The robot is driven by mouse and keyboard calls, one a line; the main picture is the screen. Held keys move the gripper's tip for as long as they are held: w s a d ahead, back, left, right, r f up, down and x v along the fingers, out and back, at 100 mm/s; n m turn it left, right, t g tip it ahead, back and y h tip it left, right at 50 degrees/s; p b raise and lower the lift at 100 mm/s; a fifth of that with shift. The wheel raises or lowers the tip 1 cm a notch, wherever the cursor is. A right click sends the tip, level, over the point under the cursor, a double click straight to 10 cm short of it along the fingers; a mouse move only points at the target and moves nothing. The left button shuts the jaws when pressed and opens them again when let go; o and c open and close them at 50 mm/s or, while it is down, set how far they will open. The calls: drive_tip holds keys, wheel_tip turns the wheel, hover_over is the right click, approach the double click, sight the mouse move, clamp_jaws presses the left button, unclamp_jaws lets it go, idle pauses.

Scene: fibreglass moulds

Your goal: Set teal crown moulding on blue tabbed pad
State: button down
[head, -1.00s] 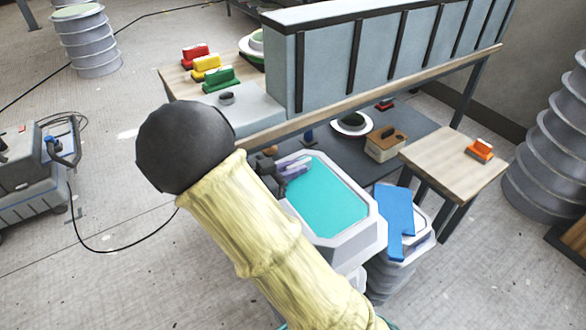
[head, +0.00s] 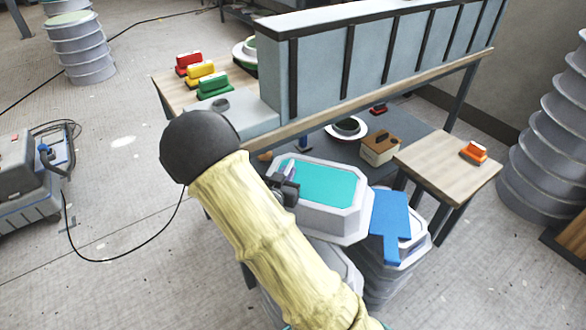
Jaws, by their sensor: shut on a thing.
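The teal crown moulding (head: 322,184) is a pale grey, cut-cornered block with a teal top face, in the middle of the head view. My dark gripper (head: 290,186) is shut on its left side, beside a small lilac part (head: 288,168). The moulding's front wall faces me. The blue tabbed pad (head: 391,215) lies just right of the moulding on a pale stack, its narrow tab pointing towards me. The moulding is beside the pad, not over it. My forearm hides part of the moulding's left side and the fingertips.
Pale stacked moulds (head: 338,262) stand below the moulding. A small wooden table (head: 440,165) with an orange block (head: 474,152) stands right of the pad. A long workbench (head: 400,88) with a grey ribbed panel runs behind. A wooden box (head: 380,150) sits on its lower shelf.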

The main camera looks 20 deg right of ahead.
drive_tip(key=f+n+y, duration=0.1)
drive_tip(key=f, duration=0.1)
drive_tip(key=f+n+t+y, duration=0.1)
drive_tip(key=f, duration=0.2)
drive_tip(key=a+f+n+t+y, duration=0.1)
drive_tip(key=f+y, duration=0.1)
drive_tip(key=shift+s+f, duration=0.15)
drive_tip(key=shift+f, duration=0.05)
drive_tip(key=shift+s+a+f+n, duration=0.15)
drive_tip(key=shift+f+n, duration=0.15)
drive_tip(key=shift+f, duration=0.15)
